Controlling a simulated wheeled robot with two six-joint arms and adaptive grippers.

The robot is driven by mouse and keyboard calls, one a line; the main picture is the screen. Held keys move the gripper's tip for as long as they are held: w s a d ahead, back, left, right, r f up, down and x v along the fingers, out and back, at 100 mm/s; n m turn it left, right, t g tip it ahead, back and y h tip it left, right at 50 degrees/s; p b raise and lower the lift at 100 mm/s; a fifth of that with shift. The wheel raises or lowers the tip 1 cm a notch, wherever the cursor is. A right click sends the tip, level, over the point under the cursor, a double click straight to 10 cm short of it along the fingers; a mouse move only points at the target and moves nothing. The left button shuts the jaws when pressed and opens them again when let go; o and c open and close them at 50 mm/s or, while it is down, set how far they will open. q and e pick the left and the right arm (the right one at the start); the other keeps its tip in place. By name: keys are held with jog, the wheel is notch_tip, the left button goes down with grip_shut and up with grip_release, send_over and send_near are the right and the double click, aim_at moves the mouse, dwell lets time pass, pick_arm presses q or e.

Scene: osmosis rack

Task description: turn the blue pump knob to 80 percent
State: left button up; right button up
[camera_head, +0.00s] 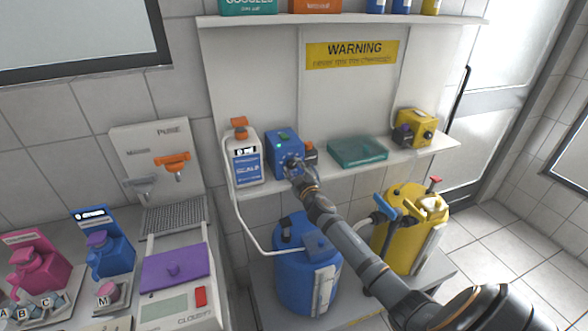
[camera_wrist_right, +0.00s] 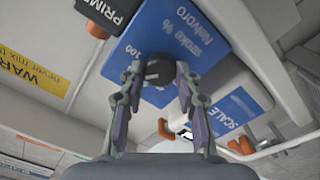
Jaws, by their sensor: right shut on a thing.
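The blue pump (camera_head: 281,143) stands on the shelf, with a small green light on its upper front. In the right wrist view its blue face (camera_wrist_right: 190,40) carries the words "STROKE %" and a "100" mark. The dark pump knob (camera_wrist_right: 160,72) sits between the two fingers of my right gripper (camera_wrist_right: 157,88). In the head view my right gripper (camera_head: 294,168) reaches the pump front and hides much of the knob. The gripper is shut on the knob. The knob's exact setting cannot be read. My left gripper is not in view.
A white SCALE bottle (camera_head: 246,160) with an orange cap stands left of the pump. A teal tray (camera_head: 357,151) and a yellow pump (camera_head: 415,128) stand to the right on the shelf. Below are a blue drum (camera_head: 300,270) and a yellow drum (camera_head: 405,235).

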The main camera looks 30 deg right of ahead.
dwell(0.4)
jog(key=o, duration=1.2)
jog(key=shift+c, duration=0.2)
jog(key=shift+s, duration=0.1)
jog(key=v, duration=1.1)
jog(key=shift+s+a, duration=0.2)
jog(key=shift+s, duration=0.2)
jog(key=shift+f, duration=0.1)
